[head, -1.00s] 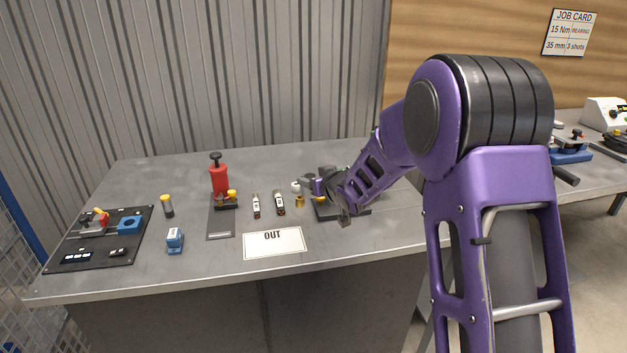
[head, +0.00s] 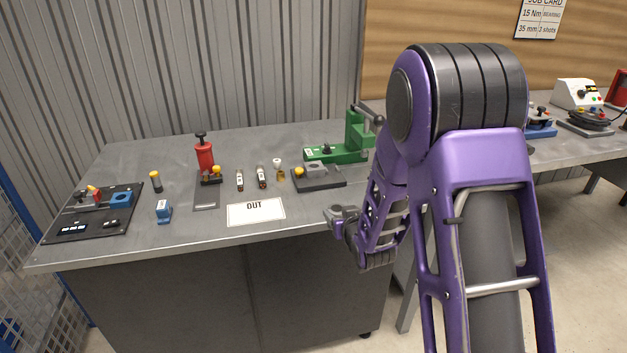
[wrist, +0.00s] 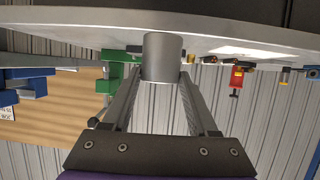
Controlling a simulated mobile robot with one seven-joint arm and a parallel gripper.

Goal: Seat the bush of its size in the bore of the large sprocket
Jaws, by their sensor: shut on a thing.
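My gripper (head: 343,214) is in front of the bench's front edge in the head view, right of the OUT sheet. In the wrist view my gripper (wrist: 161,78) is shut on a plain grey cylinder, the bush (wrist: 162,56), with a finger on each side. The bush's bore is not visible from here. I cannot make out a large sprocket in either view. A dark plate (head: 325,184) with a grey block and a yellow knob lies on the bench behind my gripper. A small brass piece (head: 281,176) stands left of that plate.
A green press (head: 340,152) stands at the bench's back right. A red hand tool (head: 204,155), two small bottles, a blue block (head: 163,211) and a black fixture board (head: 90,215) stand further left. A second bench (head: 560,150) with machines is at the right.

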